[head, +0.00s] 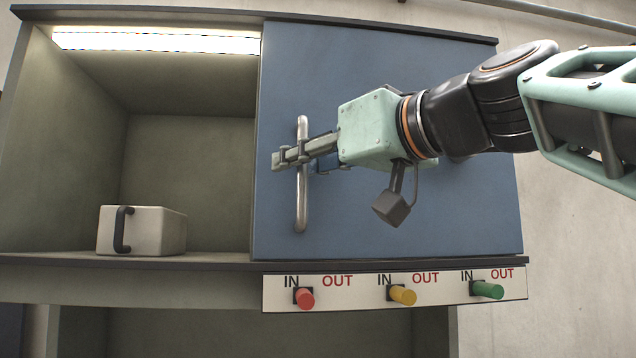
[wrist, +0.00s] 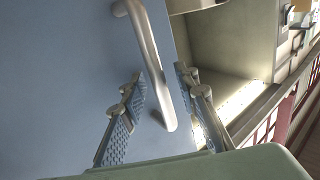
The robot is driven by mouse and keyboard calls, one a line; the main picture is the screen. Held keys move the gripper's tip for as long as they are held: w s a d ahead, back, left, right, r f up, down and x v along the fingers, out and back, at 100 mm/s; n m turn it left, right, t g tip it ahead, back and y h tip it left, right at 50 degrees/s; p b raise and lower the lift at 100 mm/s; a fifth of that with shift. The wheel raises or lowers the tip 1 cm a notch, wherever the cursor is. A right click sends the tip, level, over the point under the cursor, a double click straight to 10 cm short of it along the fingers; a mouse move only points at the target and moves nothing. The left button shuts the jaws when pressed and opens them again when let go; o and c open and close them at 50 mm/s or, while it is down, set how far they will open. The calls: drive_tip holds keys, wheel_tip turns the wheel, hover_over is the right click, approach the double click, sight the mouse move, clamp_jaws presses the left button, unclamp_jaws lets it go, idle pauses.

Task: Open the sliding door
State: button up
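The sliding door (head: 350,70) is a flat blue panel covering the right part of the cabinet, while the left part stands uncovered. Its handle (head: 301,208) is a vertical metal bar near the door's left edge. In the wrist view, the handle (wrist: 148,50) runs slantwise across the blue door (wrist: 60,80). My gripper (head: 283,159) reaches in from the right at the handle's mid-height. The wrist view shows my gripper (wrist: 162,76) open, with one textured finger on each side of the bar and visible gaps. The head view partly hides the far finger.
The uncovered left compartment holds a pale box (head: 160,232) with a dark handle on its floor, under a lit strip (head: 155,40). Below the door, a white panel carries red (head: 305,298), yellow (head: 403,295) and green (head: 488,290) knobs marked IN and OUT.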

drive_tip(key=shift+c, duration=0.6)
clamp_jaws()
drive_tip(key=shift+a, duration=0.1)
